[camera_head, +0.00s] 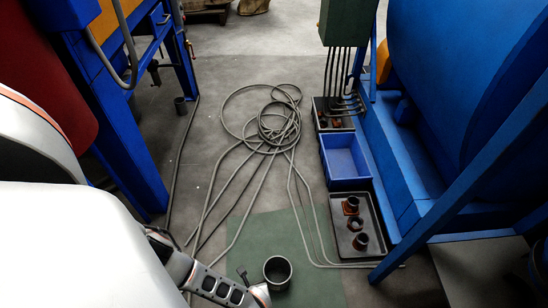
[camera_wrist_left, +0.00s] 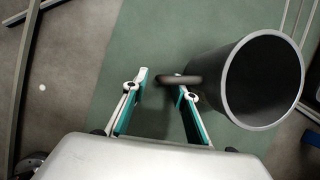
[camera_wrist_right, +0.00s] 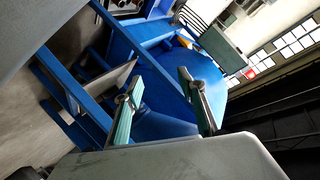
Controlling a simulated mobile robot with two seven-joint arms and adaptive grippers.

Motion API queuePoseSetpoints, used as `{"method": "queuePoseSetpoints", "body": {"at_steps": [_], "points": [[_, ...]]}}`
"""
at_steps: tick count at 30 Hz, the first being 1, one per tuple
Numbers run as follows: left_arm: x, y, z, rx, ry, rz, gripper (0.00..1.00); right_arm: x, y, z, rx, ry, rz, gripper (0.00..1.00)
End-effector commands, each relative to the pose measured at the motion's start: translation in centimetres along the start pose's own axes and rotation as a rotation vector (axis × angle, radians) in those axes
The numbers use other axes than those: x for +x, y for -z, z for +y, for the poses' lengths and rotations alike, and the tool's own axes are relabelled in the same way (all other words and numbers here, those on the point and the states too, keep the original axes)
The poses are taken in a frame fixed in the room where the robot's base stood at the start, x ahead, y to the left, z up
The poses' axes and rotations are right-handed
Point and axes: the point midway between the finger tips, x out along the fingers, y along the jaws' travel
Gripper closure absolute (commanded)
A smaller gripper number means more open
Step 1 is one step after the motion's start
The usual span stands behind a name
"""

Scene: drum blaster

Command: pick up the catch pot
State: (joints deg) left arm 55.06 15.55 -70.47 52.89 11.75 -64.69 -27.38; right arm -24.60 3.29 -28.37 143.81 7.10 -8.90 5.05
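The catch pot (camera_head: 277,272) is a dark, open-topped cylinder with a pale rim and a short side handle, over the green floor patch. In the left wrist view the pot (camera_wrist_left: 262,82) is at the right. Its handle (camera_wrist_left: 178,79) points left into the space between the fingertips of my left gripper (camera_wrist_left: 163,85). These fingers are apart, with the right fingertip close to the handle; contact is unclear. In the head view my left gripper (camera_head: 254,289) is partly seen, left of the pot. My right gripper (camera_wrist_right: 162,85) is open and empty, away from the pot.
Grey hoses (camera_head: 270,135) lie coiled on the floor beyond the pot. At right are a black tray (camera_head: 377,222) with rusty fittings, a blue bin (camera_head: 345,160) and a blue machine (camera_head: 450,100).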

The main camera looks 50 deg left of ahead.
Motion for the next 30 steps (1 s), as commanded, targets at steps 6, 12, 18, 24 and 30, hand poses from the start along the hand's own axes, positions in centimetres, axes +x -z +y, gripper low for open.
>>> {"method": "queuePoseSetpoints", "body": {"at_steps": [6,12,18,24,30], "points": [[0.9,1.0,0.0,0.003,-0.001,0.002,0.72,0.1,-0.7,-0.4,0.107,0.002,0.012,0.6],[0.8,0.8,-0.2,0.002,0.002,0.0,0.72,0.1,-0.5,-0.5,0.11,0.004,0.016,0.6],[0.8,0.8,-0.2,0.002,0.002,0.0,1.0,0.1,-0.5,-0.5,0.108,0.004,0.015,0.6],[0.8,0.8,-0.3,0.001,0.003,-0.001,1.0,0.1,-0.5,-0.5,0.107,0.004,0.015,0.6],[0.6,0.6,-0.3,0.001,0.003,-0.002,1.0,0.1,-0.3,-0.6,0.101,0.005,0.017,0.6]]}}
